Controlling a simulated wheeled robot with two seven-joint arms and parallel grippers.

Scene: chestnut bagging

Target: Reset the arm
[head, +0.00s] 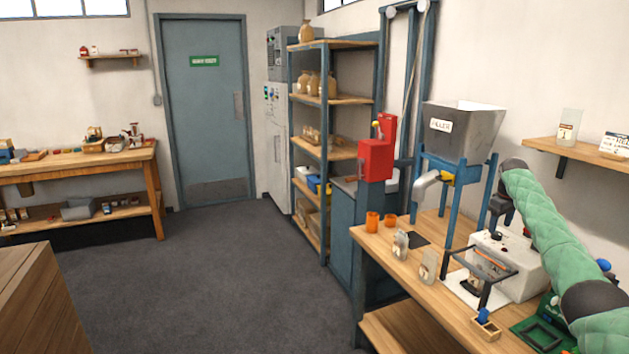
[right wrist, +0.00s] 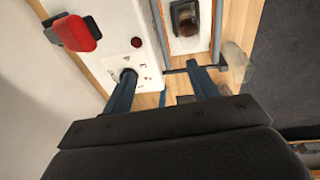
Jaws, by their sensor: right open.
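My right arm, in a green padded sleeve, reaches in from the right in the head view and bends down at its dark wrist. My right gripper (head: 497,212) hangs over the white machine (head: 517,268) on the workbench. In the right wrist view its two blue fingers stand apart and the gap (right wrist: 163,86) between them holds nothing. The white machine (right wrist: 118,50), with a dial and a red knob part, lies below the left finger. A dark brown item (right wrist: 186,18) rests on a white plate beside it. My left gripper is out of sight.
The blue-legged hopper (head: 462,128) stands behind the machine. Small clear bags (head: 400,245) and orange cups (head: 372,222) sit on the workbench (head: 385,262). A wall shelf (head: 570,150) is at the right. A green tray (head: 545,335) lies at the bench's front.

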